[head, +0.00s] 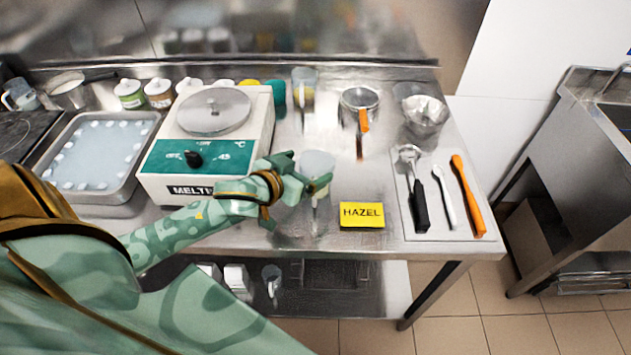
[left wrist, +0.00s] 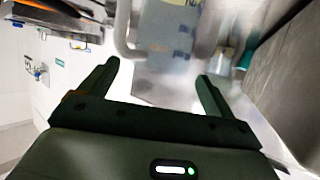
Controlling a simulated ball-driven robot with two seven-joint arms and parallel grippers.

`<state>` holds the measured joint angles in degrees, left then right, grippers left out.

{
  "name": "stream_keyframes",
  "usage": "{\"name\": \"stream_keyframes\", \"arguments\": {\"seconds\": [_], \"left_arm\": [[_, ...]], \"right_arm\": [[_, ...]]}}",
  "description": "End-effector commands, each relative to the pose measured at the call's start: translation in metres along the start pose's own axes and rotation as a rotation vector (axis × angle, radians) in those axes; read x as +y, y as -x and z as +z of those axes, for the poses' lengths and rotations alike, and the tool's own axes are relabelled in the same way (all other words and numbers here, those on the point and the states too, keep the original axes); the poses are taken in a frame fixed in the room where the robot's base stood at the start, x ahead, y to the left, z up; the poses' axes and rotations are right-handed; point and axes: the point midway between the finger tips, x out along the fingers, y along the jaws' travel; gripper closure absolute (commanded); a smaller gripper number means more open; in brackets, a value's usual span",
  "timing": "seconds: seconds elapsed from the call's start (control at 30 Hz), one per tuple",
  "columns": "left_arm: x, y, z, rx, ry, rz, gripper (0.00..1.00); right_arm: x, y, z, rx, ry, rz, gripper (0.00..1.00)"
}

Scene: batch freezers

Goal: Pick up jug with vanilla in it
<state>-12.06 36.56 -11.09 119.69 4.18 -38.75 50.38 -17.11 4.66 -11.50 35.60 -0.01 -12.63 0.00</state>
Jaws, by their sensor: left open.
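A clear jug (head: 318,163) stands near the front edge of the steel table, left of a yellow card reading HAZEL (head: 362,214). My left gripper (head: 311,184) is at this jug and partly covers it. Its two fingers are apart in the left wrist view (left wrist: 158,85). A blurred grey-blue, see-through shape (left wrist: 165,35) shows beyond the fingers there, apparently the jug. I cannot tell whether a finger touches it. A second clear jug (head: 304,82) with something yellowish stands at the back. No vanilla label is readable. My right gripper is out of view.
A melter (head: 160,160) with a round lid stands left of my gripper, with a steel tray (head: 65,195) beyond it. A mat (head: 440,225) with scoop and spatulas lies right.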

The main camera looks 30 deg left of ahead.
Motion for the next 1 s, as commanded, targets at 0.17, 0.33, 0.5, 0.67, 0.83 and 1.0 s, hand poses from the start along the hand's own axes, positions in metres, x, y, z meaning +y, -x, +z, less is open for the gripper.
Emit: {"name": "stream_keyframes", "arguments": {"seconds": [0.17,0.33,0.5,0.67,0.83,1.0], "left_arm": [[0.000,-0.031,-0.002,0.000,-0.001,-0.002,0.11],[0.000,-0.044,-0.003,-0.001,0.000,-0.001,0.11],[0.001,-0.043,-0.003,-0.001,0.000,0.000,0.11],[0.001,-0.043,-0.003,-0.001,0.000,0.000,0.52],[0.001,-0.043,-0.003,0.000,0.000,0.000,0.72],[0.001,-0.042,-0.004,0.000,0.000,0.000,0.72]], "right_arm": [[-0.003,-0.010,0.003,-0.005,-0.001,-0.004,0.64],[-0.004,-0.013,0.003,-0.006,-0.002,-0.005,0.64],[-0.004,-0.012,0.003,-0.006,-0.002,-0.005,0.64],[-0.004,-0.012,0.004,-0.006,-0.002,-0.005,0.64],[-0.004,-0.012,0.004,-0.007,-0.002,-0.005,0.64],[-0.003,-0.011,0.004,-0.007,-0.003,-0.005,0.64]]}}
